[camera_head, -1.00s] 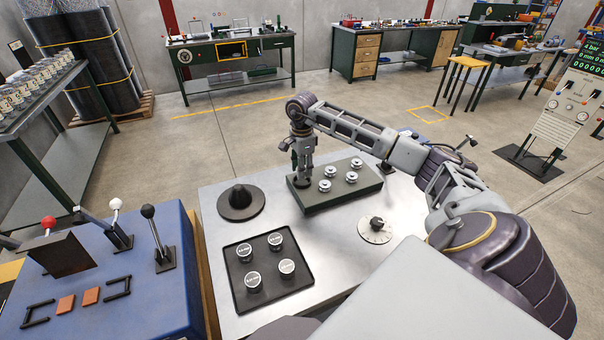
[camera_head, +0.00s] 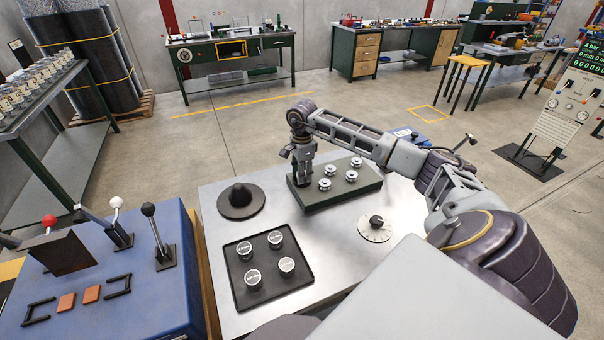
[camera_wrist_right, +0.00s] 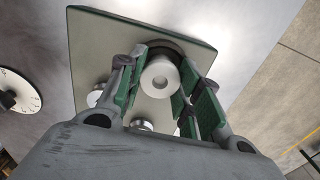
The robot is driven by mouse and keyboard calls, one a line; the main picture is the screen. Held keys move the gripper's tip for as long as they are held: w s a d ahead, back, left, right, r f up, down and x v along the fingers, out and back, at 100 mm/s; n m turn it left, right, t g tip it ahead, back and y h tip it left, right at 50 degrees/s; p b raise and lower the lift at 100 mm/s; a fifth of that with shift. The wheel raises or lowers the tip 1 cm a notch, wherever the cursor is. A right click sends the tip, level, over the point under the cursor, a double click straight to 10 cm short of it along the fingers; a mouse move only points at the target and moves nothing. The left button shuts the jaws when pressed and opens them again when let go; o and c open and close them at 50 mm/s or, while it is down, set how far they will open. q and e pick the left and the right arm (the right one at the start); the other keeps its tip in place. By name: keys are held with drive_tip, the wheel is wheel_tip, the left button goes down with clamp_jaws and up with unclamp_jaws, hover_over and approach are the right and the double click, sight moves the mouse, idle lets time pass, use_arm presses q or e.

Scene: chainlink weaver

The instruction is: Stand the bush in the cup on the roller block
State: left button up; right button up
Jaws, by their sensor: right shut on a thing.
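The green roller block (camera_head: 340,194) stands on the metal table, with several silver rollers on top. My right gripper (camera_head: 304,182) points down over the block's left end. In the right wrist view its green-padded fingers (camera_wrist_right: 161,88) are shut on the bush (camera_wrist_right: 160,76), a pale cylinder with a round hole in its end. A dark round rim (camera_wrist_right: 168,43), seemingly the cup, shows behind the bush on the block; the bush and fingers hide most of it. I cannot tell whether the bush is inside the cup or above it. My left gripper is out of view.
A dark cone on a round base (camera_head: 240,201) stands left of the block. A black tray (camera_head: 238,299) with several capped cylinders lies nearer. A dial with a black knob (camera_head: 376,229) is to the right. Bare table lies between them.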

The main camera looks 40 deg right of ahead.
drive_tip(key=shift+s+a+f, duration=0.1)
drive_tip(key=shift+s+f, duration=0.05)
drive_tip(key=shift+f, duration=0.35)
drive_tip(key=shift+s+f, duration=0.1)
drive_tip(key=o, duration=1)
drive_tip(key=shift+a, duration=0.1)
drive_tip(key=shift+o, duration=0.5)
drive_tip(key=shift+f, duration=0.15)
drive_tip(key=shift+r, duration=0.25)
